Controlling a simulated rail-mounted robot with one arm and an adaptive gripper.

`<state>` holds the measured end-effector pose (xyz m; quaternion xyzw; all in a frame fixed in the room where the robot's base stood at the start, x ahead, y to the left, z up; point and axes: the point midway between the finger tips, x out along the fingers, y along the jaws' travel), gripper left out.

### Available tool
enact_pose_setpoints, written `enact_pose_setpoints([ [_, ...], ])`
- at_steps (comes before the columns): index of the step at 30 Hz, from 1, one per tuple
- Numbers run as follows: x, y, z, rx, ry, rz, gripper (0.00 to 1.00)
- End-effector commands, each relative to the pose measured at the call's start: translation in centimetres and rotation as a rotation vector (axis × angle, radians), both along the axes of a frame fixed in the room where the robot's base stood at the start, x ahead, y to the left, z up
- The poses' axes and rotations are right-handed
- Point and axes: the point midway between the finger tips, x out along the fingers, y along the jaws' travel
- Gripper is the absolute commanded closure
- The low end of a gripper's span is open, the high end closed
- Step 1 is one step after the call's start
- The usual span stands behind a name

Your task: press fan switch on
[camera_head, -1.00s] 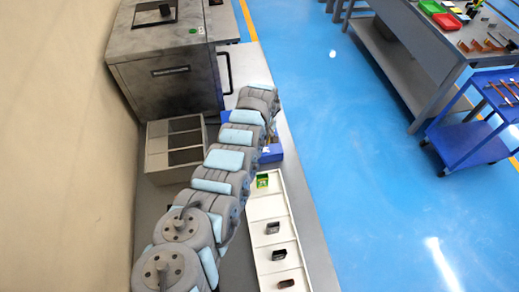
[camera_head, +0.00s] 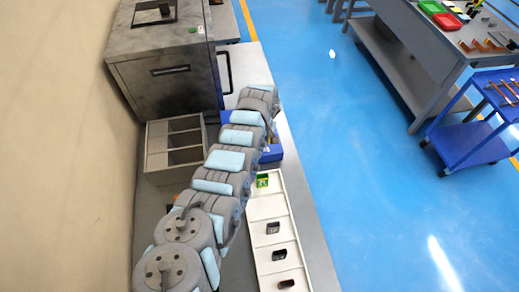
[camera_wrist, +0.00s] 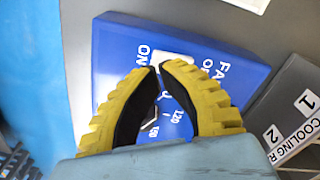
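A blue control box (camera_wrist: 110,55) lies under my gripper in the wrist view. White letters on it read "FA", "ON" and "O", partly covered, and a dial scale shows 120 and 150. A white patch (camera_wrist: 171,46) shows on the box just beyond the fingertips; the switch itself cannot be made out clearly. Whether the tips touch the box cannot be told. In the head view the blue box (camera_head: 275,153) is mostly behind my arm, and the gripper is hidden.
A grey box (camera_wrist: 292,115) labelled "COOLING R" with 1 and 2 stands beside the blue box. A white compartment tray (camera_head: 262,211), a grey divided bin (camera_head: 156,146) and a large grey machine (camera_head: 165,75) flank my arm. Blue floor (camera_head: 340,130) is clear.

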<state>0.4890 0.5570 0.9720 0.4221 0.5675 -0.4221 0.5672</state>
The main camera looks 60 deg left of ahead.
Motion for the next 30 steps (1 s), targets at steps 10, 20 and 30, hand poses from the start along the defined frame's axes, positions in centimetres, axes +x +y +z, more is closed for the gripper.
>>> enact_pose_setpoints([
  [10,0.1,0.0,-0.5,0.0,0.0,-0.001,1.0],
  [20,0.0,0.0,-0.9,0.0,0.0,-0.001,1.0],
  [30,0.0,0.0,-1.3,0.0,0.0,0.0,1.0],
])
